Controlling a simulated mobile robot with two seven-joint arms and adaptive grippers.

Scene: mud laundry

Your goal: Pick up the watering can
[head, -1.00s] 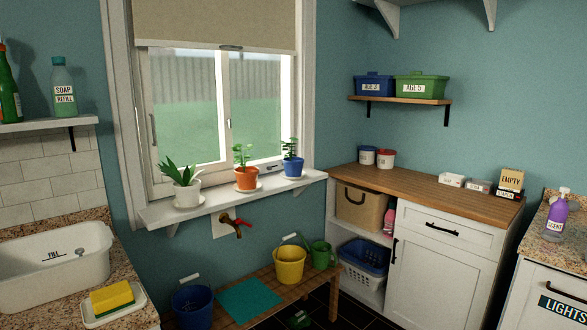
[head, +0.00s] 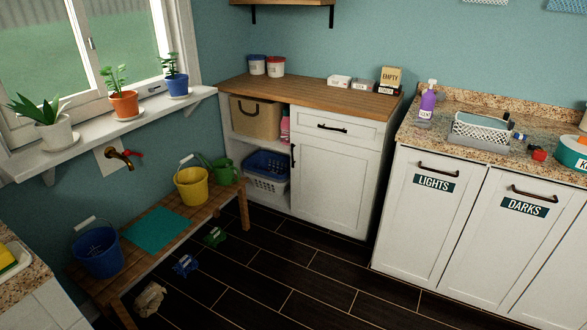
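A green watering can (head: 226,172) stands at the far right end of a low wooden bench (head: 183,217) under the window. It is right behind a yellow bucket (head: 192,187), which partly hides its left side and spout. Neither of my grippers shows in the head view, so their state and place cannot be seen.
A blue bucket (head: 97,253) and a teal mat (head: 154,231) are on the bench. Small green (head: 214,237), blue (head: 185,265) and beige (head: 150,298) items lie on the dark floor (head: 290,275). The floor's middle is clear. White cabinets (head: 440,205) stand at right.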

